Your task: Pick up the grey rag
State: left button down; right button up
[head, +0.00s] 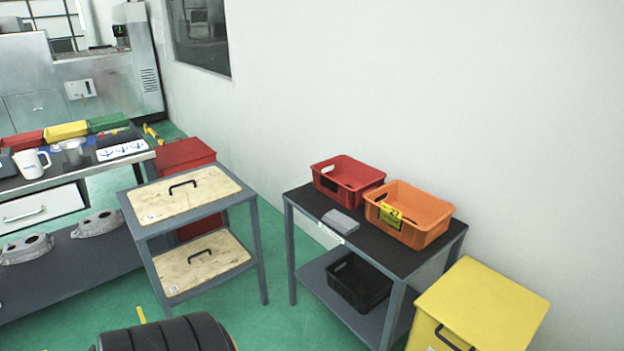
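A grey folded cloth, which looks like the grey rag (341,221), lies flat on the dark top of a small metal table (309,209). It is near the table's front edge, in front of the red crate (348,181) and to the left of the orange crate (409,214). Nothing covers it. Neither of my grippers shows in the head view.
A black crate (358,283) stands on the table's lower shelf. A yellow bin (485,305) stands close at the right. A rack with wooden boards (187,199) stands to the left, with a gap of green floor (275,270) between. A white wall is behind.

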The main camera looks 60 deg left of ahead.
aim_at(344, 224)
jog(key=u, duration=1.6)
jog(key=i, duration=0.15)
